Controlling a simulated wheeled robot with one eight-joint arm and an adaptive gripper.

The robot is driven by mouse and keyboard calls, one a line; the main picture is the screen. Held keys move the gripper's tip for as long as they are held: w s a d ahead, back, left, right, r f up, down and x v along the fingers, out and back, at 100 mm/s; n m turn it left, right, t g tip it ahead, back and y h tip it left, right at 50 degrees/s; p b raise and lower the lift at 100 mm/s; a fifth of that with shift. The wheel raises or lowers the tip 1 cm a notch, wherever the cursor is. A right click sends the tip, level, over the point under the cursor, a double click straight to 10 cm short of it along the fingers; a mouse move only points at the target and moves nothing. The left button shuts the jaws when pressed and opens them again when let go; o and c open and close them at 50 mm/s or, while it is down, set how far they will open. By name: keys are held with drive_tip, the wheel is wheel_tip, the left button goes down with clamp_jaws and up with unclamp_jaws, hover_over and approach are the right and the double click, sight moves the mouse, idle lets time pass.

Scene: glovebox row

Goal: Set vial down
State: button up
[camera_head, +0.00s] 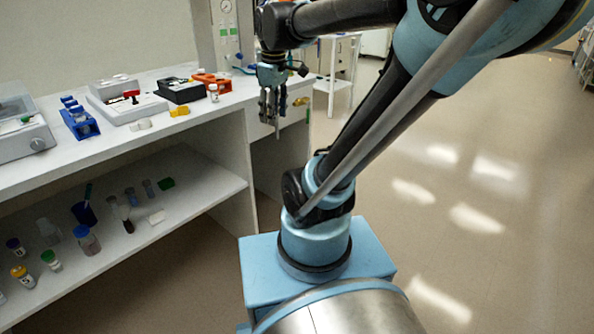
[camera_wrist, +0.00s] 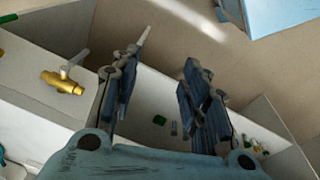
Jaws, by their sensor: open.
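My gripper (camera_head: 272,112) hangs fingers down by the right end of the white bench, and it also shows in the wrist view (camera_wrist: 163,70). Its fingers are apart with nothing between them. A pale narrow tip (camera_wrist: 143,37) shows at the left finger's end; I cannot tell whether it is part of the finger. A small white-capped vial (camera_head: 214,93) stands on the bench in front of the orange rack, left of my gripper. Other vials stand on the lower shelf, including a yellow-capped one (camera_head: 22,276) and a green-capped one (camera_head: 51,260). I cannot tell which vial the task means.
The bench top (camera_head: 170,132) holds an orange rack (camera_head: 211,82), a black box (camera_head: 180,90), a blue rack (camera_head: 79,122) and a grey instrument (camera_head: 22,130). A brass valve (camera_wrist: 62,83) lies on the bench in the wrist view. Open floor (camera_head: 470,200) lies to the right.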

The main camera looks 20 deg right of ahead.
drive_tip(key=s+d+f+m, duration=0.2)
drive_tip(key=s+f+m, duration=0.2)
drive_tip(key=f, duration=0.3)
drive_tip(key=s+d+f+m, duration=0.2)
drive_tip(key=s+f+m, duration=0.3)
drive_tip(key=s+f, duration=0.2)
drive_tip(key=shift+d+f+m+t, duration=0.3)
drive_tip(key=shift+f+t, duration=0.05)
drive_tip(key=shift+t, duration=0.05)
